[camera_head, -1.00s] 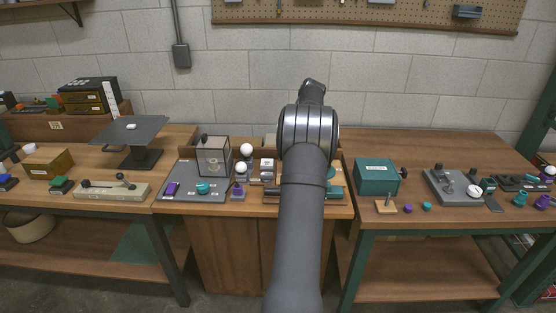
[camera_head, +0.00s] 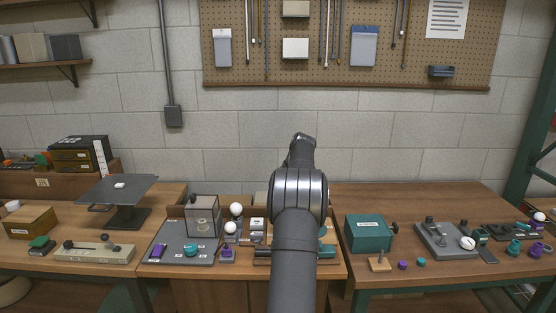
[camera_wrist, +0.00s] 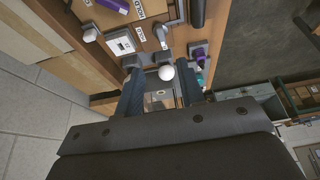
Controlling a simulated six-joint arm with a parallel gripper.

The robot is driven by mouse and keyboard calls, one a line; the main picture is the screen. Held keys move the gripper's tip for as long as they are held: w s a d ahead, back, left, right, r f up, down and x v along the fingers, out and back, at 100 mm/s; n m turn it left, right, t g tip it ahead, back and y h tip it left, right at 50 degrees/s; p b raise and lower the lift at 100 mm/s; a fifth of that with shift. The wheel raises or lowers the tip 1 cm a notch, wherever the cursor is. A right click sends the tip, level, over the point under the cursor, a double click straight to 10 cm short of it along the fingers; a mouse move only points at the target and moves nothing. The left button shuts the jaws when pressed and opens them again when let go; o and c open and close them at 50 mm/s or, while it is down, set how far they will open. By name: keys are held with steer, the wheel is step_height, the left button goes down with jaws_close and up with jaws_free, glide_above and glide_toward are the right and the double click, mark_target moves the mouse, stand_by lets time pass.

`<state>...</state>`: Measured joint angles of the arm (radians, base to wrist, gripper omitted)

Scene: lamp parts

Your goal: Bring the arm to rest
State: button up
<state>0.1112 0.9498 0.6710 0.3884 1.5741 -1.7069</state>
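My arm rises up the middle of the head view, in front of the centre bench, with its upper end bent against the wall. My gripper (camera_wrist: 158,88) is hidden behind the arm in the head view. In the wrist view its two dark fingers stand apart, with nothing held between them. A white ball-shaped bulb (camera_wrist: 166,73) shows between the fingertips, beyond them and seemingly lower down. White bulbs (camera_head: 236,209) also stand on the centre bench in the head view, left of my arm.
A grey mat with a clear box (camera_head: 203,216) lies left of the arm. A teal box (camera_head: 368,233) and a grey fixture (camera_head: 445,240) stand on the right bench. A dark raised plate (camera_head: 117,188) stands left. The wall and pegboard (camera_head: 345,40) are behind.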

mark_target(261, 234)
steer(key=x, duration=1.5)
steer(key=shift+a+r, duration=0.1)
steer(key=shift+r, duration=0.1)
steer(key=v, duration=1.7)
steer(key=x, duration=1.7)
steer(key=shift+f, duration=0.25)
steer(key=shift+s+r+m+t, duration=0.2)
steer(key=shift+s+m+t, duration=0.15)
steer(key=shift+m, duration=0.65)
steer(key=m, duration=0.2)
steer(key=m+t, duration=0.1)
steer(key=m, duration=0.1)
steer(key=m+t, duration=0.1)
steer(key=m, duration=0.1)
steer(key=shift+s+a+h, duration=0.2)
steer(key=shift+s+h, duration=0.15)
steer(key=shift+h, duration=0.05)
